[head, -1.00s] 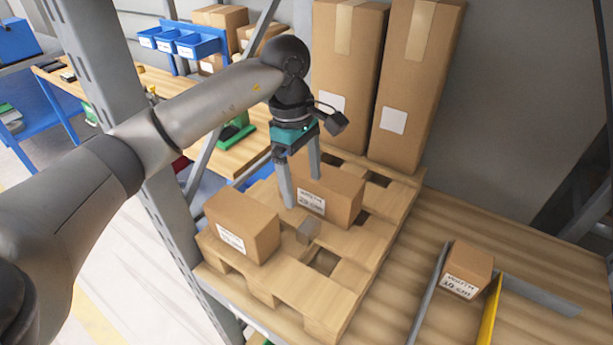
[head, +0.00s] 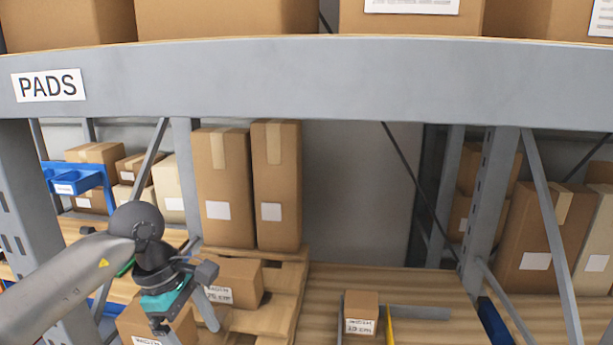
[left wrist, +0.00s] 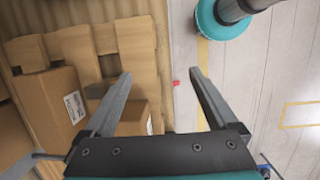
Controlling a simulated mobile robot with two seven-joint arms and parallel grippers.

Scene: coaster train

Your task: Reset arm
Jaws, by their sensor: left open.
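My left arm comes in from the lower left of the head view. My left gripper (head: 188,328) points down over the pallet (head: 284,312) at the lower left, with nothing between its fingers. In the left wrist view the gripper (left wrist: 160,76) is open and empty, its two fingers spread wide. A carton labelled 25 cm (head: 245,280) stands on the pallet just right of the gripper. Another carton (head: 137,322) is partly hidden behind the gripper and cut by the lower edge. My right gripper is not in view.
A small carton labelled 10 cm (head: 361,310) sits between a grey rail and a yellow rail (head: 389,325). A grey shelf beam (head: 300,85) with a PADS sign (head: 48,86) crosses above. The wooden shelf right of the pallet is largely bare.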

